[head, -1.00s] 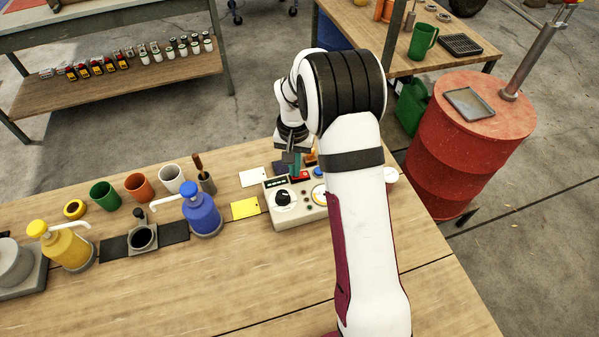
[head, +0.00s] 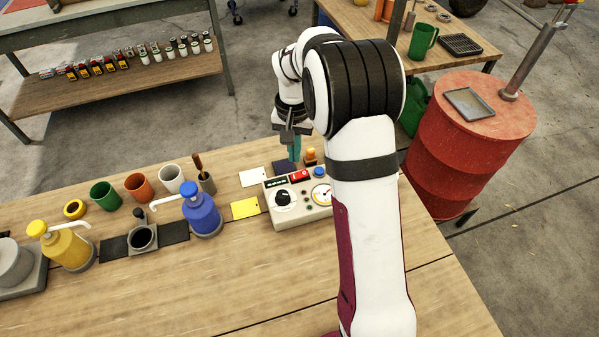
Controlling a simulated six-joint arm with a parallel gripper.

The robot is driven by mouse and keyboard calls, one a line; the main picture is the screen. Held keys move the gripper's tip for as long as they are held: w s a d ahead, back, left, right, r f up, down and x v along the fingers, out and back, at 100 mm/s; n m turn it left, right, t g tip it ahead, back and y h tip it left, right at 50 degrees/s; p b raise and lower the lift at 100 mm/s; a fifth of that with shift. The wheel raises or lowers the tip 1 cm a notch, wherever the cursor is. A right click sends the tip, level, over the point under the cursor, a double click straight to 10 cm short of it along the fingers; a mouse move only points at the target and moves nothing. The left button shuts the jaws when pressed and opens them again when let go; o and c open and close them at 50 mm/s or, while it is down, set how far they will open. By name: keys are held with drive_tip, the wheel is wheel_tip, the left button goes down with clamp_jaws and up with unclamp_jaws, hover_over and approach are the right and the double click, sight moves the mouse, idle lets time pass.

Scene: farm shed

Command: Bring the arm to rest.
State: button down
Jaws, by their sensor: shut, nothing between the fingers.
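My gripper (head: 295,152) points down above the back edge of the control box, with its teal fingers shut and nothing between them. It is apart from the box. The grey control box (head: 290,219) stands on the wooden bench and has a black knob (head: 283,198), a red switch (head: 299,176), a dial gauge (head: 321,195) and a blue button (head: 319,172). An orange-topped part (head: 310,155) stands just behind the box. My arm hides the bench right of the box.
Blue pump bottle (head: 201,214), yellow pump bottle (head: 66,248) and several cups, including a white one (head: 171,179), stand on the bench (head: 200,290) to the left. Yellow card (head: 245,208) lies beside the box. A red barrel (head: 460,150) stands at right. The bench front is clear.

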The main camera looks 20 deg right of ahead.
drive_tip(key=shift+r, duration=0.45)
drive_tip(key=s+a+r+y, duration=0.1)
drive_tip(key=s+a+r, duration=0.3)
drive_tip(key=s, duration=0.5)
drive_tip(key=s+a+r, duration=0.1)
drive_tip(key=s+r, duration=0.5)
drive_tip(key=s, duration=0.2)
drive_tip(key=s+a+f, duration=0.1)
drive_tip(key=s+a, duration=0.1)
drive_tip(key=s, duration=1.2)
drive_tip(key=shift+s+a+f+y, duration=0.2)
drive_tip(key=shift+a+f+y, duration=0.05)
drive_tip(key=shift+a+y, duration=0.15)
